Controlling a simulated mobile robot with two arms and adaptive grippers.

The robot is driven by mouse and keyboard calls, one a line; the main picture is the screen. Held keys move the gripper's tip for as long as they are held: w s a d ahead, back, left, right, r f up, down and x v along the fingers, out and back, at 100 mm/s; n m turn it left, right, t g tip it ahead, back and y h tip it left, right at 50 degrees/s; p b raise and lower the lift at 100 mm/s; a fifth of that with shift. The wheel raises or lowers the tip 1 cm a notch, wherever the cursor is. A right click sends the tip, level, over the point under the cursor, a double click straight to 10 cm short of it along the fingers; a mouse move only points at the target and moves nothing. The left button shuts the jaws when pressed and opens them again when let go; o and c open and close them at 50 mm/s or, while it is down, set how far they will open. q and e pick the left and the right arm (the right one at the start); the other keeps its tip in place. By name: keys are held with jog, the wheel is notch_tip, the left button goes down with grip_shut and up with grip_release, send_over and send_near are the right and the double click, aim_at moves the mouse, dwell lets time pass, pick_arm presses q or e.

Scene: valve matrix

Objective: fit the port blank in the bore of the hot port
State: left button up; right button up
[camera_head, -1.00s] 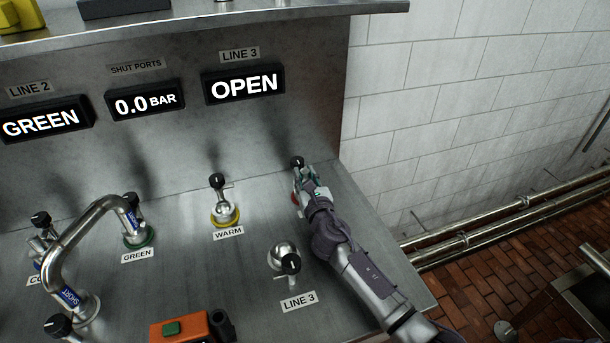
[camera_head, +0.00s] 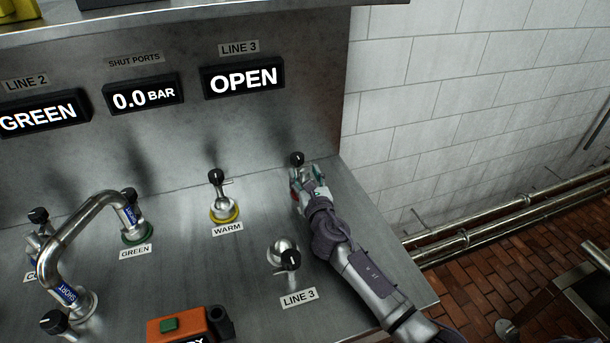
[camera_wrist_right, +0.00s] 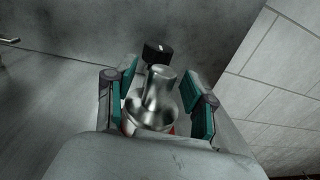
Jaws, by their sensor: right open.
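My right gripper (camera_head: 306,180) is at the far right port on the steel counter, and its fingers are apart. In the right wrist view, a shiny metal piece with a rounded top and flared base, which looks like the port blank (camera_wrist_right: 158,92), stands between the open fingers (camera_wrist_right: 160,95). A visible gap lies on either side of its top. A bit of a red ring (camera_head: 294,199), which seems to mark the hot port, shows beside the gripper. The bore is hidden, so I cannot tell how deep the piece sits. My left gripper is not in view.
A black valve knob (camera_head: 297,159) stands just behind the right gripper. The warm port (camera_head: 224,210) and the line 3 valve (camera_head: 287,257) stand to its left. A bent pipe (camera_head: 72,240) is farther left.

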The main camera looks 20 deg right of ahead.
jog(key=s, duration=1.2)
jog(key=shift+a, duration=0.25)
notch_tip(320, 180, up, 8)
jog(key=p, duration=0.8)
jog(key=shift+f, duration=0.1)
